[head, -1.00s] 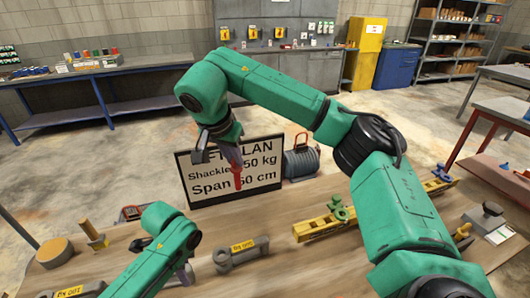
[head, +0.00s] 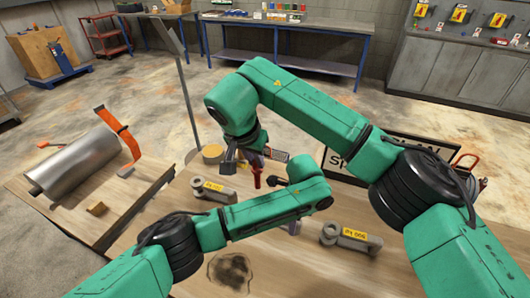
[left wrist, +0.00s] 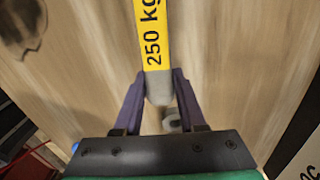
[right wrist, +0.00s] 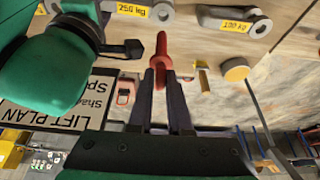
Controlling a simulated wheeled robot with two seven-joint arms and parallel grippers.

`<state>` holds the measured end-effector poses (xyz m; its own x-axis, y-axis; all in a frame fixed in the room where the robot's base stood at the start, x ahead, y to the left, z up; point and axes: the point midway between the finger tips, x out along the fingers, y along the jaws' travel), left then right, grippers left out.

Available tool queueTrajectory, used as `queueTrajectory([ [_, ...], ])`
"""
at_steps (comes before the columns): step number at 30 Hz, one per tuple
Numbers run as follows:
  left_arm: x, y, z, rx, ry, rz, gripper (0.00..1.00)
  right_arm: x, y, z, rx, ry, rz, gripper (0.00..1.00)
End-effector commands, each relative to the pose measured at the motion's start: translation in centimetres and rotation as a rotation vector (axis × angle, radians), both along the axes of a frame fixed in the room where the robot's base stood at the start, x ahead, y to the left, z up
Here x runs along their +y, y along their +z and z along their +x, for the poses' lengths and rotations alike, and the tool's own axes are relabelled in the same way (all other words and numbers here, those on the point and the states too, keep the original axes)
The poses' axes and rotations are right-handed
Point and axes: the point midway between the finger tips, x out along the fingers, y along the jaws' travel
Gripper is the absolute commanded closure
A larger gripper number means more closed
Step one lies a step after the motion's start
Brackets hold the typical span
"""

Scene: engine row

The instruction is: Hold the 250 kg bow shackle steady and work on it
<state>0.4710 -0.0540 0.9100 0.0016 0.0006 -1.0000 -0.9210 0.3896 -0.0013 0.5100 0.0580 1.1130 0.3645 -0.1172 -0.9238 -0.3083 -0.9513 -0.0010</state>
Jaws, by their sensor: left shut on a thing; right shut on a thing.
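In the left wrist view, my left gripper (left wrist: 159,92) is shut on the grey end of a piece with a yellow "250 kg" label (left wrist: 153,35), the bow shackle. In the head view my left gripper (head: 294,228) is mostly hidden under its own arm. A grey fitting (head: 351,238) with a yellow label lies just right of it; I cannot tell whether it is the held piece. My right gripper (right wrist: 163,76) is shut on a red tool (right wrist: 161,52), held upright above the bench; it also shows in the head view (head: 257,181).
Another labelled grey fitting (head: 214,191) and a round wooden disc (head: 212,153) are on the bench at left. The lift plan board (head: 340,165) stands behind the right arm. A metal cylinder (head: 78,165) rests on the left table. Bare wood surrounds a dark stain (head: 231,270).

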Motion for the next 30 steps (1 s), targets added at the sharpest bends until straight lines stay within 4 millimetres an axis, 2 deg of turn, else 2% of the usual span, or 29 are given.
queueTrajectory([
  [5,0.2,-0.3,-0.1,0.005,0.003,0.006,1.00,-0.1,0.1,0.0,-0.004,-0.001,-0.002,1.00],
  [8,0.2,-0.3,-0.1,0.004,0.003,0.007,1.00,0.0,-0.6,0.0,0.000,-0.001,-0.001,1.00],
  [21,0.2,-0.3,-0.1,0.004,0.002,0.007,1.00,-0.1,-5.3,0.0,0.000,-0.001,-0.001,1.00],
  [30,0.2,-0.3,-0.1,0.004,0.002,0.007,1.00,0.0,-5.8,0.0,-0.001,-0.001,0.000,1.00],
])
